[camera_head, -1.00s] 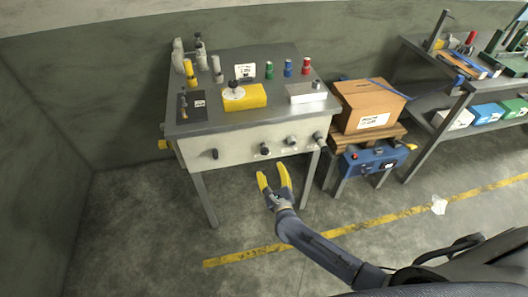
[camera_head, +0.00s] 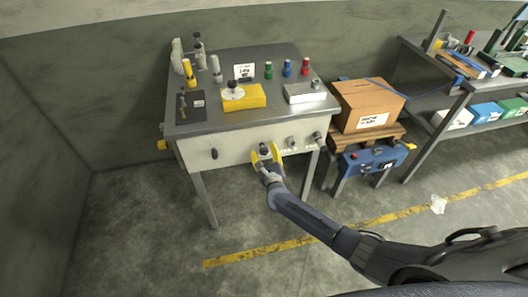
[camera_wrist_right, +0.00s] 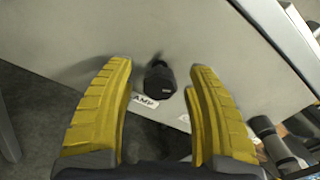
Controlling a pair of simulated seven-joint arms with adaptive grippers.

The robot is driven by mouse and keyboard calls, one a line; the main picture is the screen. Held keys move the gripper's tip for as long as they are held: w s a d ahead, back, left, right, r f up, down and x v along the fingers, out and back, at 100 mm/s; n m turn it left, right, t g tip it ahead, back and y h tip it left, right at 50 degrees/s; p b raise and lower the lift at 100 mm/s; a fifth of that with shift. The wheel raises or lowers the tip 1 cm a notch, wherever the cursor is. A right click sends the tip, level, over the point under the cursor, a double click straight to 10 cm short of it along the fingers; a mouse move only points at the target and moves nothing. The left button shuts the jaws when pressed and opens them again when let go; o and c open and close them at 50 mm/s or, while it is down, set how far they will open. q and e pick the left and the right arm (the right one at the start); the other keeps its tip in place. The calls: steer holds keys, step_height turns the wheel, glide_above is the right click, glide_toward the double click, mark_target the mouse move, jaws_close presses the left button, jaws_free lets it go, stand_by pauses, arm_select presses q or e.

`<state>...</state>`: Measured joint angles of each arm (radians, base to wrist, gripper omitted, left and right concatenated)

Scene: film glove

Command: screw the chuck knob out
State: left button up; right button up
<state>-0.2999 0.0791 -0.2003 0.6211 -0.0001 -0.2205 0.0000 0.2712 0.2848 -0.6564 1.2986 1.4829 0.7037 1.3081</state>
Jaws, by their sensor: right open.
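My right gripper (camera_head: 267,152) is open, with its yellow fingers on either side of a dark knob on the bench's pale front panel (camera_head: 235,147). In the right wrist view the black knob (camera_wrist_right: 160,80) stands between the open fingers (camera_wrist_right: 161,72), with a gap on both sides. A small label beside this knob ends in "AMP"; the rest is not readable. Other knobs on the panel are a dark one (camera_head: 214,154) at left, a small one (camera_head: 292,141) to the right and a larger one (camera_head: 318,138) at the right end. I cannot tell which is the chuck knob. My left gripper is not in view.
The bench top (camera_head: 225,118) carries a yellow block (camera_head: 245,97), a pale box (camera_head: 305,93) and several coloured small pieces. A cardboard box (camera_head: 368,103) and a blue case (camera_head: 372,158) stand to the right.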

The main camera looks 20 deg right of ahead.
steer(key=shift+c, duration=0.3)
jaws_close()
steer(key=shift+n, duration=0.3)
steer(key=n, duration=0.6)
steer(key=shift+a, duration=0.1)
steer(key=n, duration=0.6)
steer(key=shift+n, duration=0.3)
stand_by(0.3)
steer(key=shift+o, duration=0.3)
jaws_free()
